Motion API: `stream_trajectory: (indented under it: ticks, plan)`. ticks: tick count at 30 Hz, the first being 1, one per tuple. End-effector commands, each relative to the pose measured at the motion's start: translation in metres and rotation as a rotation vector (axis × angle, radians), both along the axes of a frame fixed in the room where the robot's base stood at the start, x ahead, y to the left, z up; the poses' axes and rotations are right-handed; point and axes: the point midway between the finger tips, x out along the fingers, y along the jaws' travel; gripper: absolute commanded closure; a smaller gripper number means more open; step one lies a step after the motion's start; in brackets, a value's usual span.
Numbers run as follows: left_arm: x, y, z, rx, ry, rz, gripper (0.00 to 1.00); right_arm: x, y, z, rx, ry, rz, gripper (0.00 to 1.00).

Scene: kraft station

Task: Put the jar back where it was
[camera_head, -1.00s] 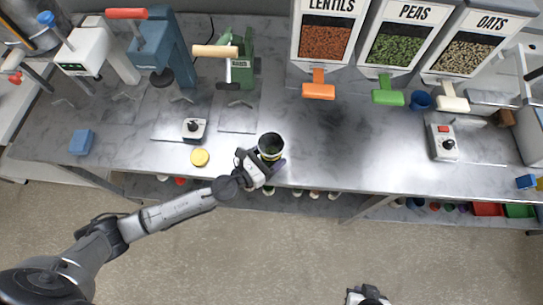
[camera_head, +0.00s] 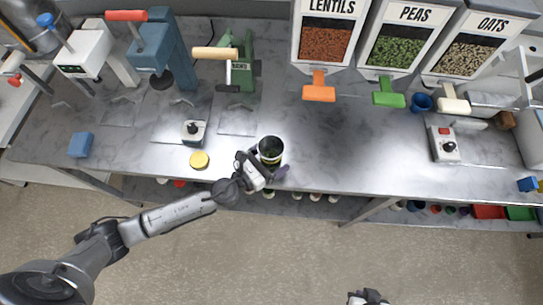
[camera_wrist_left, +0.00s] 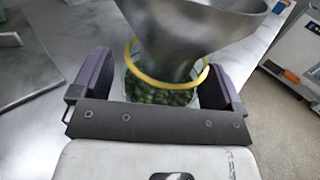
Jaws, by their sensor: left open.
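The jar (camera_wrist_left: 160,93) is glass with a yellow ring at its mouth and green peas inside. It stands near the counter's front edge. A metal funnel (camera_wrist_left: 195,35) sits in its mouth; from above in the head view the funnel (camera_head: 271,149) hides most of the jar. My left gripper (camera_head: 266,164) is open at the jar's front side. In the left wrist view its purple fingers (camera_wrist_left: 160,75) stand apart on either side of the jar, with gaps visible. My right gripper (camera_head: 368,298) shows only partly at the bottom edge; its fingers are unclear.
A yellow lid (camera_head: 199,160) and a small joystick-like box (camera_head: 194,132) lie left of the jar. A blue block (camera_head: 81,145) is further left. Hand presses stand behind. Dispensers with an orange lever (camera_head: 318,92) and a green lever (camera_head: 388,93) stand at the back right.

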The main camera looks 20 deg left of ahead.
Motion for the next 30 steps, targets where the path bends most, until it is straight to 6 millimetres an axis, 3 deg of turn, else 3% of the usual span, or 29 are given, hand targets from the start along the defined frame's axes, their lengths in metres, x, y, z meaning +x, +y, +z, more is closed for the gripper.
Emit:
stream_trajectory:
  ticks: [5,21,30]
  plan:
    - [-0.008,0.004,0.001,0.001,0.002,0.000,0.07,0.000,0.001,0.001,0.004,-0.001,-0.003,1.00]
    - [-0.090,0.046,0.000,0.001,0.002,-0.001,0.07,0.000,0.003,-0.021,0.010,-0.001,-0.006,1.00]
    - [-0.106,0.054,0.003,0.000,-0.001,0.000,0.07,0.000,0.002,-0.026,0.008,0.000,-0.006,1.00]
